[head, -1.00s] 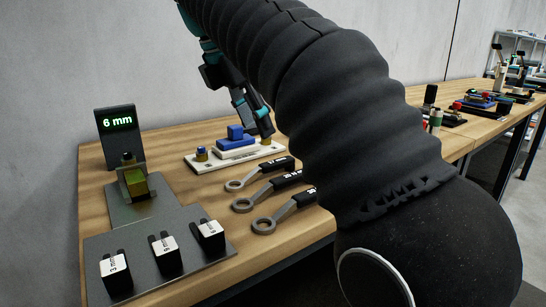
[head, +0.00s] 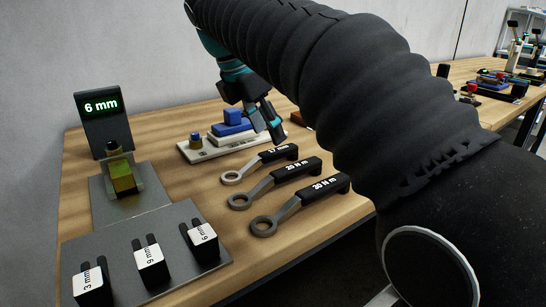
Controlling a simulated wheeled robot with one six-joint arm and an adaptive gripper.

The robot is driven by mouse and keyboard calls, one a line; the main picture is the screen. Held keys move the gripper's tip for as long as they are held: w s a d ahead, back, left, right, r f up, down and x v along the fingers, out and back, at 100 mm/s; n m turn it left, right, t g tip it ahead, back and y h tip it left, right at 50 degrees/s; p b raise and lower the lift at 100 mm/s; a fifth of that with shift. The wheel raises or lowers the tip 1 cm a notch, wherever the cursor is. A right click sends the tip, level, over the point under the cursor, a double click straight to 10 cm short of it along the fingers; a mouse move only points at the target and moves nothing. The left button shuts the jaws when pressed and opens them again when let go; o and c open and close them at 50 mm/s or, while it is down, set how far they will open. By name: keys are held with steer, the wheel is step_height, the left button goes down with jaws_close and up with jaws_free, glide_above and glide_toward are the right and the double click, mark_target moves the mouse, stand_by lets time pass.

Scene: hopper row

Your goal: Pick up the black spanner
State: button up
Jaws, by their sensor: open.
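Three spanners with grey ring heads and black handles lie side by side on the wooden bench. The nearest spanner (head: 315,189) is labelled 30 N m. The middle spanner (head: 290,172) is labelled 20 N m. The label on the farthest spanner (head: 270,158) is partly unreadable. All three handles are black, so I cannot tell by colour which one is meant. My gripper (head: 272,130) is open above the bench, just beyond the farthest spanner's handle and apart from all three. Its far side is hidden.
A white plate (head: 205,150) with blue parts stands behind the spanners. To the left are a display (head: 102,119) reading 6 mm, a brass block (head: 122,176) on a grey plate, and a grey plate (head: 178,221) with three labelled black blocks. Bare wood lies left of the ring heads.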

mark_target(273, 151)
steer(key=shift+s+a+b+x, duration=0.15)
steer(key=shift+b+x, duration=0.2)
steer(key=shift+x, duration=1.1)
steer(key=shift+s+a+b+x, duration=0.1)
steer(key=shift+s+b+x, duration=0.15)
steer(key=shift+x, duration=1.15)
steer(key=shift+f, duration=0.15)
jaws_close()
